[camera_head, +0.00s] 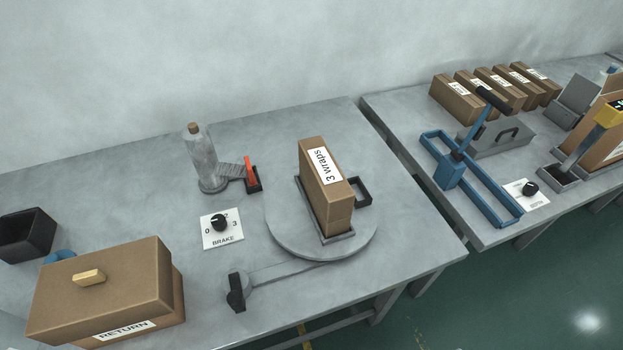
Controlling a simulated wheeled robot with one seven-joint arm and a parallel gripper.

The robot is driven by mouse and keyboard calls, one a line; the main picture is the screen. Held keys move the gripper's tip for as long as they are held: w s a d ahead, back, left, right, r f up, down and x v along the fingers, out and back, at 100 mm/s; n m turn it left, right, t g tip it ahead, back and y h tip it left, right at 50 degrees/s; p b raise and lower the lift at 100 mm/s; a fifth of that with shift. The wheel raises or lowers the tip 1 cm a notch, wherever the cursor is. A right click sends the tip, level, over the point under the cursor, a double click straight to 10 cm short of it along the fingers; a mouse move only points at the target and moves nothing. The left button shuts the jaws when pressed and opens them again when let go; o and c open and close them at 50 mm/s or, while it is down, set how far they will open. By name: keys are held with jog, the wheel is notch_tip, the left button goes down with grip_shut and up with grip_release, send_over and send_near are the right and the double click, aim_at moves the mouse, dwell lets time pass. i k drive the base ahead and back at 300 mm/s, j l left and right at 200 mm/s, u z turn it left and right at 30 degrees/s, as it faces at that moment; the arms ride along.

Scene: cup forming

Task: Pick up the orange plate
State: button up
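A small, thin orange piece (249,170) stands tilted at a small black holder (254,186) on the left table; it is the only orange thing I can make out. Whether the orange piece is loose or fixed cannot be told. My gripper is not in view.
A round turntable (286,236) bears an upright box (325,190) marked "3 wraps". A brake dial (221,229), a black-knobbed lever (237,291) and a "RETURN" box (98,290) are nearby. The right table (405,115) holds a blue frame (485,196) and several boxes. A gap separates the tables.

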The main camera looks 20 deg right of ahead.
aim_at(252, 181)
jog(key=i+j, duration=0.8)
jog(key=i+l, duration=0.05)
jog(key=i, duration=0.05)
